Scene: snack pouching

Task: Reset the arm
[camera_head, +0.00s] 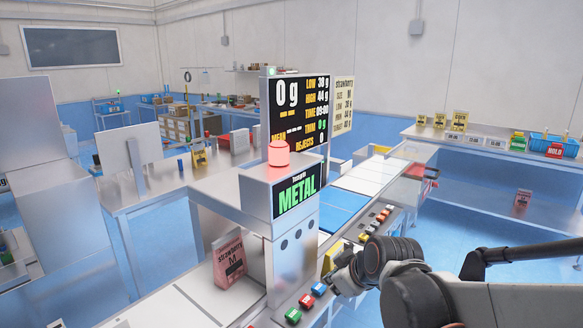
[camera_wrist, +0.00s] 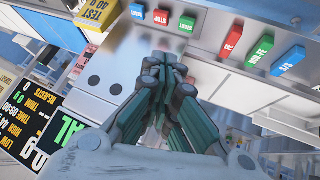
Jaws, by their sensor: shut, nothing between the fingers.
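My gripper (camera_head: 340,278) is at the lower middle of the head view, just right of the grey metal detector housing (camera_head: 292,255) with the green "METAL" sign. In the wrist view my gripper (camera_wrist: 165,75) has its green-padded fingers together, with nothing between them. My arm (camera_head: 480,298) reaches in from the lower right of the head view.
The weigh display (camera_head: 301,110) reads 0 g above a red lamp (camera_head: 278,153). A pink strawberry pouch (camera_head: 228,258) stands left of the housing. Coloured buttons (camera_head: 305,302) line the front edge. A back table (camera_head: 480,150) holds a blue bin (camera_head: 553,145).

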